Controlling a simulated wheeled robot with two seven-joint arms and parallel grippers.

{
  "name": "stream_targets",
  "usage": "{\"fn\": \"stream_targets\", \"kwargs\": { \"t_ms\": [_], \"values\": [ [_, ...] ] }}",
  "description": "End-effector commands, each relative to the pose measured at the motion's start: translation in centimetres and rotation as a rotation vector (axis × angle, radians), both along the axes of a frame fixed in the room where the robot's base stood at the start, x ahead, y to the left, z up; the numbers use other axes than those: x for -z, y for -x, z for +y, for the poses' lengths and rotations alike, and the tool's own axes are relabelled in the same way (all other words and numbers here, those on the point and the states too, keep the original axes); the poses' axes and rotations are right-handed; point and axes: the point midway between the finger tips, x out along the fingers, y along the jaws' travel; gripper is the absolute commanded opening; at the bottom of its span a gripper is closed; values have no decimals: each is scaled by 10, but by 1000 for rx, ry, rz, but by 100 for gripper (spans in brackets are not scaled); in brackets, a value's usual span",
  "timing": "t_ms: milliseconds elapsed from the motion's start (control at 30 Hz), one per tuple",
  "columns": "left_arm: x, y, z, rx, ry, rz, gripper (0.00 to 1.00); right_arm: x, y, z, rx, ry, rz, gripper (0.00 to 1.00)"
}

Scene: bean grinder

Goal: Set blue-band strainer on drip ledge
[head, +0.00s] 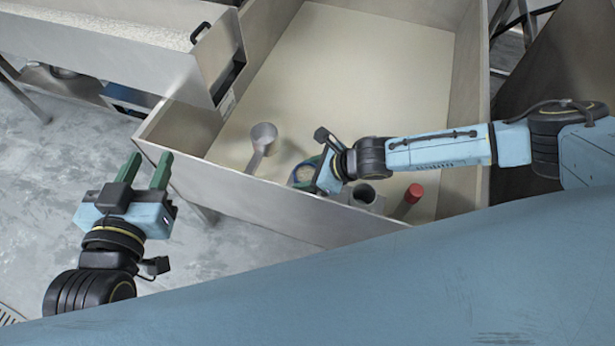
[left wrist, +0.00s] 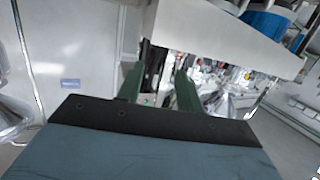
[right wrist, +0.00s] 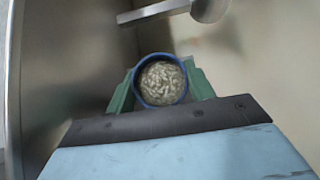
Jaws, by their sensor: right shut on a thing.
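The blue-band strainer shows in the right wrist view (right wrist: 161,80) as a round blue rim around a pale, speckled inside; I cannot tell if that is mesh or grain. It also shows partly in the head view (head: 301,174). My right gripper (head: 314,168) is shut on it inside the large bin, by the near wall; its green fingers sit on either side in the right wrist view (right wrist: 163,88). My left gripper (head: 148,170) is open and empty, outside the bin at the left. I cannot pick out the drip ledge for certain.
A metal scoop (head: 263,137) stands in the large bin (head: 360,60), left of my right gripper. A grey cup-like part (head: 364,194) and a red-topped cylinder (head: 413,194) are by the near wall. A metal drawer (head: 215,70) overhangs the bin's left side. The bin's far floor is clear.

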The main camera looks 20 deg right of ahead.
Motion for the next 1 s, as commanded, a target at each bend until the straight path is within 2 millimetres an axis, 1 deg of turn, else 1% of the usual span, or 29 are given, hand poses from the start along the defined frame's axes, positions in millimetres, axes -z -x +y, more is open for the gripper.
{"fn": "stream_targets", "kwargs": {
  "t_ms": [33, 100, 233, 333, 567, 733, 767, 900, 933, 1000],
  "values": [
    [-7, -2, -2, 4, 15, -53, 36, 7, 0, 1, 1, -2, 1, 27],
    [-18, -3, -5, 8, 34, -116, 36, 11, 0, 0, 1, -2, 1, 27],
    [-31, -4, -7, 15, 56, -188, 36, 15, 0, 0, 2, -1, 0, 27],
    [-35, -4, -8, 15, 62, -205, 36, 16, 0, 0, 1, -1, -1, 27],
    [-35, -4, -8, 15, 61, -206, 36, 16, 0, 0, 1, -1, -1, 27],
    [-39, -4, -9, 17, 69, -233, 36, 19, 0, 0, 1, 0, -1, 27],
    [-40, -4, -9, 17, 71, -239, 36, 19, 0, 0, 1, 0, -1, 54],
    [-40, -4, -9, 18, 70, -237, 36, 19, 0, 0, 1, 0, 0, 73],
    [-40, -4, -9, 18, 71, -237, 36, 19, 0, 0, 1, 0, 0, 75],
    [-40, -4, -9, 18, 71, -237, 36, 19, 0, 0, 1, 0, 0, 75]
  ]
}}
